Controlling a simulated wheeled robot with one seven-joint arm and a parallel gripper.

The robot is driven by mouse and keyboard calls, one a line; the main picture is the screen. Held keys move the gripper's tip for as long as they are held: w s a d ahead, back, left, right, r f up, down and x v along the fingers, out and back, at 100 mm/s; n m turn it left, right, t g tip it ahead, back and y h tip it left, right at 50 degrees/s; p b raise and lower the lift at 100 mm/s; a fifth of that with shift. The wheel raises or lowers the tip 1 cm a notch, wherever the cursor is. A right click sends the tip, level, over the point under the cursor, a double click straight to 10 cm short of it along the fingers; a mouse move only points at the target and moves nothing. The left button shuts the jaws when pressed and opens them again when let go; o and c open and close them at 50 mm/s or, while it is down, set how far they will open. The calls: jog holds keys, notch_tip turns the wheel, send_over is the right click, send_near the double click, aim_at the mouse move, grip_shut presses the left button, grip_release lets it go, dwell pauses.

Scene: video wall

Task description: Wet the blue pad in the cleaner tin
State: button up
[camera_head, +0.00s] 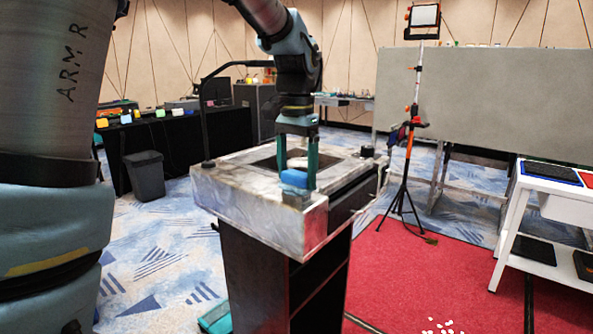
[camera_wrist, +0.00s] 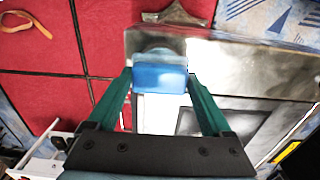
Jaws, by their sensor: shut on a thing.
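My gripper (camera_head: 297,176) points down over the near edge of the metal-topped stand. Its two green fingers are shut on the blue pad (camera_head: 294,179), one on each side. In the wrist view the pad (camera_wrist: 160,77) sits between the fingertips (camera_wrist: 160,74). A small grey metal piece (camera_head: 296,198), which looks like the cleaner tin, is directly below the pad. In the wrist view a rounded grey edge (camera_wrist: 160,52) shows just beyond the pad. The pad hides most of it, and I cannot tell whether the two touch.
The stand's metal top (camera_head: 235,190) has a framed dark opening behind the pad. A dark knob (camera_head: 367,151) sits at its right. A tripod lamp (camera_head: 408,150) and a white table (camera_head: 545,200) stand to the right. A grey bin (camera_head: 145,176) is at left.

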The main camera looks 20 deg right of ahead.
aim_at(297, 173)
jog(key=shift+f, duration=0.1)
jog(key=shift+r+p, duration=3.2)
jog(key=shift+r, duration=0.35)
